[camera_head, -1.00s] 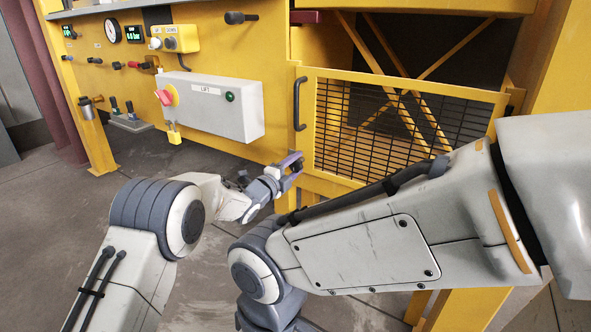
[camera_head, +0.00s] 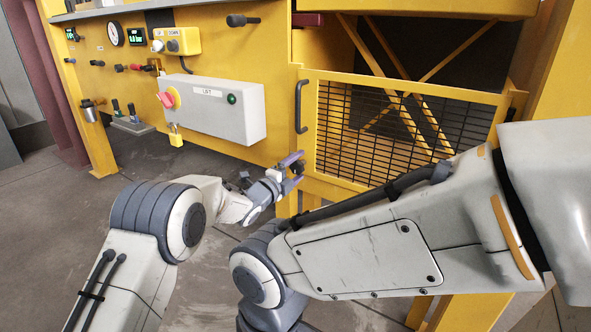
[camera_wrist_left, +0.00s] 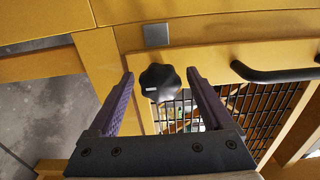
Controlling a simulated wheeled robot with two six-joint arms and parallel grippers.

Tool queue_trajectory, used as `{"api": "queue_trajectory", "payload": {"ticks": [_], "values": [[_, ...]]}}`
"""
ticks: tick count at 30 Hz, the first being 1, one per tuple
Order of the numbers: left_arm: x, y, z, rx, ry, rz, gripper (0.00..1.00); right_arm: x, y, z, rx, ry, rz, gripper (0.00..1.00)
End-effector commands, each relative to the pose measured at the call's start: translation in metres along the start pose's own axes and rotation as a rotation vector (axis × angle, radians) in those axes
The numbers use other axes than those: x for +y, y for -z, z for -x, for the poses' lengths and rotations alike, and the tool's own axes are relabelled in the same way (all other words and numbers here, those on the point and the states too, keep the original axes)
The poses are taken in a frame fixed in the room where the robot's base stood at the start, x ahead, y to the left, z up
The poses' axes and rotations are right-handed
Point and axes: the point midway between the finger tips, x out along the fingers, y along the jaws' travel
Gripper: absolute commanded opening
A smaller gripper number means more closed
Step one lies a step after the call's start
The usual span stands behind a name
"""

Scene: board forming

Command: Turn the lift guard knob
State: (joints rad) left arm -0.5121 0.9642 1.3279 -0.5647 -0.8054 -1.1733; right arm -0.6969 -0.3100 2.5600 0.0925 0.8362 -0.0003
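The guard knob (camera_wrist_left: 160,82) is a black lobed knob on the yellow frame beside the mesh guard, seen in the left wrist view. My left gripper (camera_wrist_left: 159,76) is open, with one purple finger on each side of the knob and visible gaps between; I cannot tell how deep the knob sits between them. In the head view my left gripper (camera_head: 291,164) is at the lower left corner of the mesh guard (camera_head: 385,130), and the knob there is mostly hidden by the fingers. My right arm crosses the lower right; its gripper is not in view.
A white LIFT box (camera_head: 212,107) with a red switch and a green button is on the yellow panel. A black handle (camera_head: 301,106) stands on the guard's left edge. A padlock (camera_head: 176,138) hangs below the box. My right forearm lies close in front of the guard.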

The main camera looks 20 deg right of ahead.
Motion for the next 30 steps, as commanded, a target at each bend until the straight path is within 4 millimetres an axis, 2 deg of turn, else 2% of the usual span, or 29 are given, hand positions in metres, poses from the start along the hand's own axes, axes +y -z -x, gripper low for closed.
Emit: {"api": "queue_trajectory", "payload": {"ticks": [7,15,21,30], "values": [[-0.002,-0.001,0.019,-0.001,-0.003,0.002,0.84,-0.001,0.001,0.009,0.0,0.0,0.0,0.93],[-0.003,-0.001,0.067,-0.002,-0.003,0.002,0.84,-0.002,0.002,0.027,0.0,0.0,0.0,0.93],[-0.002,-0.001,0.095,-0.002,-0.002,0.0,0.84,-0.003,0.002,0.035,0.0,0.0,0.0,0.93],[0.0,0.0,0.105,0.0,0.0,0.0,0.84,-0.003,0.002,0.036,0.0,0.0,0.0,0.93]]}}
